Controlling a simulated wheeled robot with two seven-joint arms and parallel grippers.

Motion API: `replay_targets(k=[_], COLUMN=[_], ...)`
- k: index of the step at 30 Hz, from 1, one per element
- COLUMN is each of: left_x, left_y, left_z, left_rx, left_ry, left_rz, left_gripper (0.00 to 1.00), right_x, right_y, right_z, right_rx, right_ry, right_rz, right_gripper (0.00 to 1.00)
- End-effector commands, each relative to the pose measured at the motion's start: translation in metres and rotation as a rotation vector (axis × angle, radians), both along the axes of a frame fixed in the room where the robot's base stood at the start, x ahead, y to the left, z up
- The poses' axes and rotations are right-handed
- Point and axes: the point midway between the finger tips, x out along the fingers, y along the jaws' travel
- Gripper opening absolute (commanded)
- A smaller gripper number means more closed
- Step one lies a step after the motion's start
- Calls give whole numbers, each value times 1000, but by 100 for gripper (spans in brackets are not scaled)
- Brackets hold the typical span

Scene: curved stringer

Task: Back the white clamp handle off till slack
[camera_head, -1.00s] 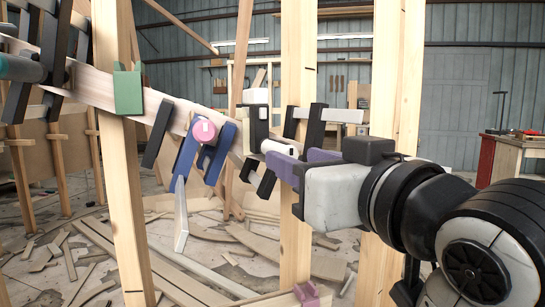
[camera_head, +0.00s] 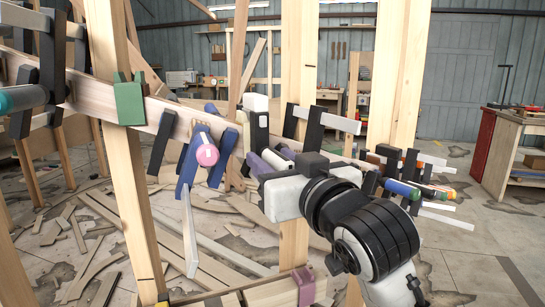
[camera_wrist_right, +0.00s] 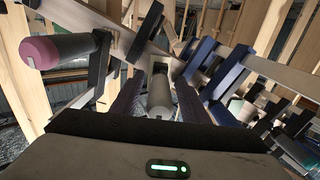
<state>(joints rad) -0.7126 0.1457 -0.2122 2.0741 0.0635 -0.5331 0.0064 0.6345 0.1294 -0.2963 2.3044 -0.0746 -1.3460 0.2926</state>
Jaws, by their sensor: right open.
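The white clamp handle (camera_head: 278,160) is a short pale cylinder on a black-barred clamp at the curved wooden stringer (camera_head: 90,92). In the right wrist view the handle (camera_wrist_right: 160,97) points toward the camera. My right gripper (camera_head: 267,160) has purple fingers and is open around the handle. In the right wrist view one finger of the right gripper (camera_wrist_right: 158,102) lies on each side of the handle, with gaps that look small. Whether either finger touches it I cannot tell. The handle's far end is partly hidden by the fingers. My left gripper is not in view.
A blue clamp with a pink handle (camera_head: 207,154) hangs close to the left of the gripper. Several clamps with coloured handles (camera_head: 400,189) stand at right, behind my arm. Wood scraps litter the floor.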

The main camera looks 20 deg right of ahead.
Motion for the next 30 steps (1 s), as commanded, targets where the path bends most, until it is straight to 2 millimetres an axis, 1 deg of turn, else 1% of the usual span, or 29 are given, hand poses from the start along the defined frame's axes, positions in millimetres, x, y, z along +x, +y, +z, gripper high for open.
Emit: replay_targets(k=[3,11,18,25,30], left_x=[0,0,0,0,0], left_y=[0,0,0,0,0], left_z=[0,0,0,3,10], left_rx=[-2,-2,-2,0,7], left_ry=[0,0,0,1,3], left_rz=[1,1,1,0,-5], left_gripper=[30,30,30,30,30], right_x=[5,6,6,6,6], right_y=[0,1,1,1,0], right_z=[0,0,0,1,3], right_rx=[1,1,1,-15,-74], right_ry=[0,0,0,0,-5], right_rz=[0,0,0,0,0], right_gripper=[41,41,1,0,0])
